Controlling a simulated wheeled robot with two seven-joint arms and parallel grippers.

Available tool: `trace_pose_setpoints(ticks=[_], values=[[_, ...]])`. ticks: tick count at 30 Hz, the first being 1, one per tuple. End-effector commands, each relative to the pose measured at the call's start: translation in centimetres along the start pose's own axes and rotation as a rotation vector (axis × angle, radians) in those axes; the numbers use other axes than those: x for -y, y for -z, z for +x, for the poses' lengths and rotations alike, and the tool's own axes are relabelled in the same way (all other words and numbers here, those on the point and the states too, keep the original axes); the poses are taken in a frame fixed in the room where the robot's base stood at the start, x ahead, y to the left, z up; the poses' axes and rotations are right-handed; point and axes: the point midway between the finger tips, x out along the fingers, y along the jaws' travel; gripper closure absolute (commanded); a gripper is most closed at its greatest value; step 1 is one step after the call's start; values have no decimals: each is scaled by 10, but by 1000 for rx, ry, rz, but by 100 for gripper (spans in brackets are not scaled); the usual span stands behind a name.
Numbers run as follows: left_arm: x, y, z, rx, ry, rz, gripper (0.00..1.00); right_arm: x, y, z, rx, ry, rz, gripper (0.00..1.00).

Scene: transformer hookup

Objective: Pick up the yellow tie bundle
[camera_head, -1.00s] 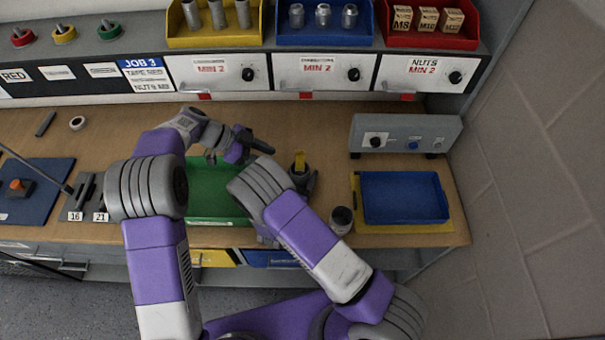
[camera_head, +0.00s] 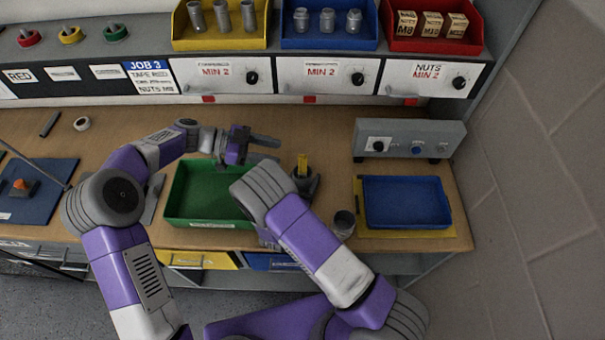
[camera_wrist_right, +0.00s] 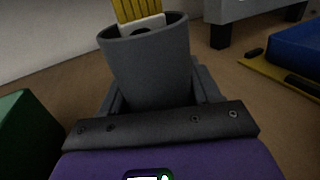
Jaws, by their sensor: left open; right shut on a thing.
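The yellow tie bundle (camera_head: 302,162) stands upright in a dark grey cup, right of the green tray. In the right wrist view the bundle (camera_wrist_right: 136,9) sticks out of the grey cup (camera_wrist_right: 150,65), with a white band at the rim. My right gripper (camera_head: 305,184) is shut on this cup, one finger on each side; my own arm partly hides it in the head view. My left gripper (camera_head: 272,148) is open and empty, above the far edge of the green tray and left of the bundle, apart from it.
The green tray (camera_head: 180,200) lies left of the cup. A grey can (camera_head: 343,224), a blue tray (camera_head: 405,202) on a yellow mat and a grey control box (camera_head: 408,140) are to the right. A shelf with coloured bins (camera_head: 328,43) runs along the back.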

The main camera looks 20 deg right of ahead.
Motion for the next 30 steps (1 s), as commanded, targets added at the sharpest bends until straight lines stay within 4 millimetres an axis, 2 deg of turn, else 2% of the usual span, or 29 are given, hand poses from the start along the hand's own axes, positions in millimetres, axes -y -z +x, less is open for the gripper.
trace_pose_setpoints(ticks=[6, 14, 21, 25, 30], values=[[-1, -1, 41, 1, -6, -2, 52, 0, 0, 0, 0, 0, 0, 68], [0, -1, 62, 2, -3, -1, 52, 0, 0, 0, 0, 0, 0, 68], [1, -4, 97, 2, -5, -1, 52, 0, 0, 0, 0, 0, 0, 68], [1, -4, 108, 2, -2, -1, 52, 0, 0, 0, 0, 0, 0, 68], [1, -4, 109, 2, 0, -1, 52, 0, 0, 0, 0, 0, 0, 68]])
